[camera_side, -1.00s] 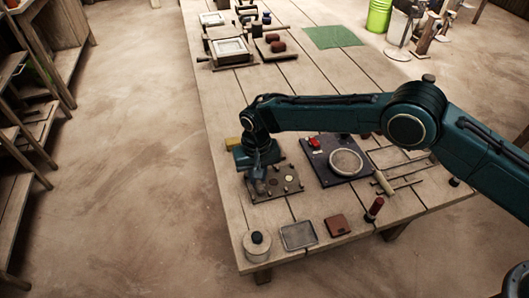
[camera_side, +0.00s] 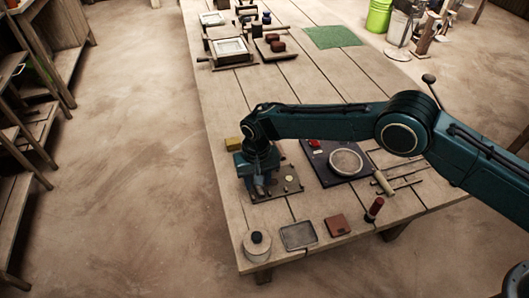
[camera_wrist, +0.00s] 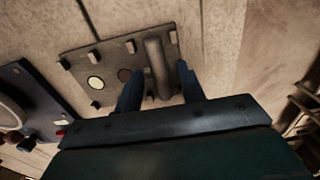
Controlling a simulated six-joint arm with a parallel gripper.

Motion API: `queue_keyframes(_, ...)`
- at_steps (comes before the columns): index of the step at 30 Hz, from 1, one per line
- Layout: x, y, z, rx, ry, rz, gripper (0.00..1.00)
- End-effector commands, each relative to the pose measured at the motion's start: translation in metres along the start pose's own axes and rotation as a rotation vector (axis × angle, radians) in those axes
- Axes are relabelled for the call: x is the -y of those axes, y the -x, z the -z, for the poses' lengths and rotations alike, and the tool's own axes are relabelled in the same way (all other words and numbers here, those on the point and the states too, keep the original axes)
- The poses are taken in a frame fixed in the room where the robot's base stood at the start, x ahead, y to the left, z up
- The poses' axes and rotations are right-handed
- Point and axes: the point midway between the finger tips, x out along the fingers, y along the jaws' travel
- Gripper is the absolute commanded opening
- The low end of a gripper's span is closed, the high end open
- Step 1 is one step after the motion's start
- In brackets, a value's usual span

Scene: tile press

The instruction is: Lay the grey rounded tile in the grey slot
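The grey rounded tile (camera_wrist: 157,67) shows in the wrist view as a long bar with rounded ends, at the right part of the dark plate (camera_wrist: 84,56). My gripper (camera_wrist: 160,72) is low over the plate, with one blue finger on each side of the tile. A narrow gap shows between the tile and each fingertip, so the fingers look open. The grey slot itself cannot be made out; the tile and fingers cover that part. In the side view my gripper (camera_side: 261,190) is over the left part of the plate (camera_side: 288,191).
A dark board with a round dish (camera_side: 346,162) lies right. A tray (camera_side: 298,236), a reddish block (camera_side: 338,225) and a round pot (camera_side: 257,243) stand in front.

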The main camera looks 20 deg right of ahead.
Motion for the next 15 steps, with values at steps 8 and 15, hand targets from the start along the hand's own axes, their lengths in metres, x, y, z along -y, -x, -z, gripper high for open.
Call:
queue_keyframes(8,0.0,0.006,0.0,0.0,0.0,0.0,0.39)
queue_keyframes(15,0.0,0.032,0.001,-0.002,0.0,0.002,0.39)
